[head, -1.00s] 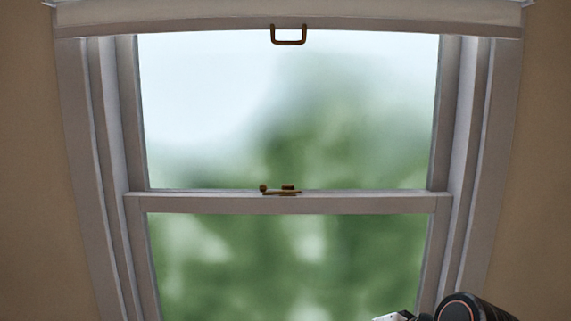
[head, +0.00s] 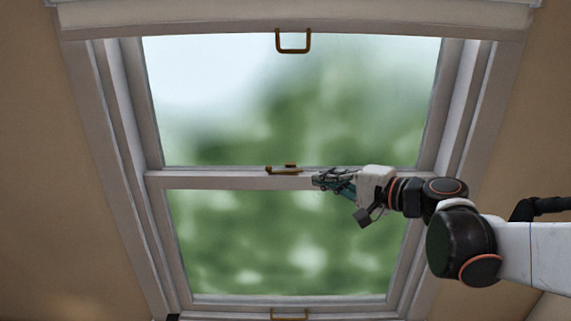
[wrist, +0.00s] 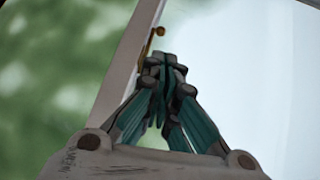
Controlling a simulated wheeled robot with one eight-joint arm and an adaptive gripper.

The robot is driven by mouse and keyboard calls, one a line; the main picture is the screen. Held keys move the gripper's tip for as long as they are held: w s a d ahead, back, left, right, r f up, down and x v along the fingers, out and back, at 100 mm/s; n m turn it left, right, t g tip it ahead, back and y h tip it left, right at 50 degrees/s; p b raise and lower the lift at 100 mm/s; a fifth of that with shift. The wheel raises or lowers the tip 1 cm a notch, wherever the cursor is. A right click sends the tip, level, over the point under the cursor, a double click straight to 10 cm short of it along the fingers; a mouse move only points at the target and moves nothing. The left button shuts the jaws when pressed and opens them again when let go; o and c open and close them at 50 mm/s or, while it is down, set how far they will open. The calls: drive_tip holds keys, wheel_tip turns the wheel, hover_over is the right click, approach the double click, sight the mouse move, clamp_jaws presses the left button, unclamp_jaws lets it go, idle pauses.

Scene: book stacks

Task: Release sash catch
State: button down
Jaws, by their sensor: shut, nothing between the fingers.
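The brass sash catch (head: 284,170) sits on top of the meeting rail (head: 230,181) at mid-window. Its lever lies along the rail, with a knob at its left end in the head view. My gripper (head: 318,180) is shut and empty, just right of the catch at rail height; I cannot tell whether it touches. In the wrist view my gripper (wrist: 164,62) shows its fingertips together, and the catch's brass knob (wrist: 159,31) shows just beyond them. The fingers hide part of the catch there.
A brass pull handle (head: 293,42) hangs at the window top below the pale blind (head: 200,22). Another brass handle (head: 289,314) is on the bottom rail. White side frames (head: 120,170) flank the glass. The space left of the catch is clear.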

drive_tip(key=p+x, duration=0.1)
drive_tip(key=x, duration=1.3)
drive_tip(key=shift+p, duration=0.4)
drive_tip(key=shift+a+f+b, duration=0.1)
drive_tip(key=shift+f+b, duration=0.1)
drive_tip(key=shift+b, duration=0.1)
drive_tip(key=shift+w+a+r+b, duration=0.1)
drive_tip(key=shift+w+a+b, duration=0.2)
drive_tip(key=shift+b, duration=0.3)
drive_tip(key=shift+d, duration=0.15)
